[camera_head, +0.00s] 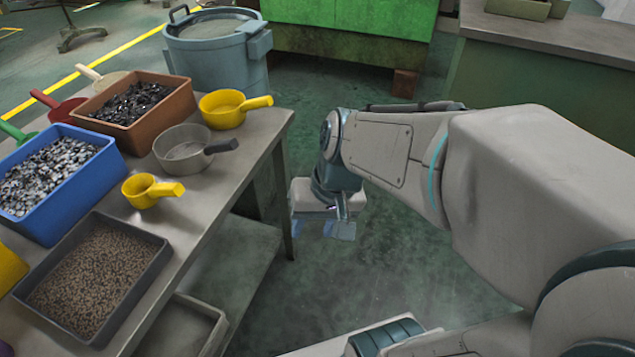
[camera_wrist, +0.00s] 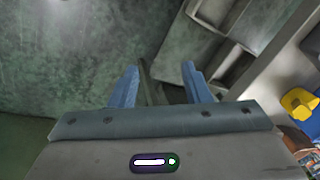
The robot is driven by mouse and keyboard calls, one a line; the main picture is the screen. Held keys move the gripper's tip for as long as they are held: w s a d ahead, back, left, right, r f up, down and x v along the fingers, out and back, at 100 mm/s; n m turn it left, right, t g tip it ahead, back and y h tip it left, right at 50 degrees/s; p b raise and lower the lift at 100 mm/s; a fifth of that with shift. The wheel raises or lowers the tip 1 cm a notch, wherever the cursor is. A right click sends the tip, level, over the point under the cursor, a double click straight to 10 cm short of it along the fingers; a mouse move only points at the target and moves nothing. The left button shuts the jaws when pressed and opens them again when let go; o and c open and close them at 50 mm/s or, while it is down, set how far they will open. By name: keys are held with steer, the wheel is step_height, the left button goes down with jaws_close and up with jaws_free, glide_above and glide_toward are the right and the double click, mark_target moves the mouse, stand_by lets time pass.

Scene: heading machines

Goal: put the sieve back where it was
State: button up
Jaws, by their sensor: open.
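A grey round pan with a dark handle (camera_head: 185,151), which looks like the sieve, sits on the metal table (camera_head: 232,168) between the brown bin and the small yellow scoop. Its handle points right, toward the table edge. My gripper (camera_head: 340,229) is open and empty, off the table's right side over the floor. It is apart from the pan. In the wrist view my gripper's two blue fingers (camera_wrist: 160,85) stand apart with nothing between them. I do not make out the pan in that view.
A brown bin (camera_head: 177,104), a blue bin (camera_head: 108,164) and a dark bin (camera_head: 163,254) hold small parts. Yellow scoops (camera_head: 222,108) (camera_head: 143,191) stand near the pan. A blue-grey tub (camera_head: 260,80) stands behind the table. A lower shelf (camera_head: 245,245) holds trays. Floor under my gripper is clear.

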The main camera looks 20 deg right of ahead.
steer(key=d+h, duration=0.1)
steer(key=s+d+n+h, duration=0.1)
steer(key=d, duration=0.1)
steer(key=shift+s+d, duration=0.15)
steer(key=shift+d, duration=0.15)
step_height(320, 180, up, 21)
steer(key=t+p, duration=0.1)
steer(key=p, duration=1.7)
steer(key=shift+a+f, duration=0.2)
steer(key=shift+a, duration=0.05)
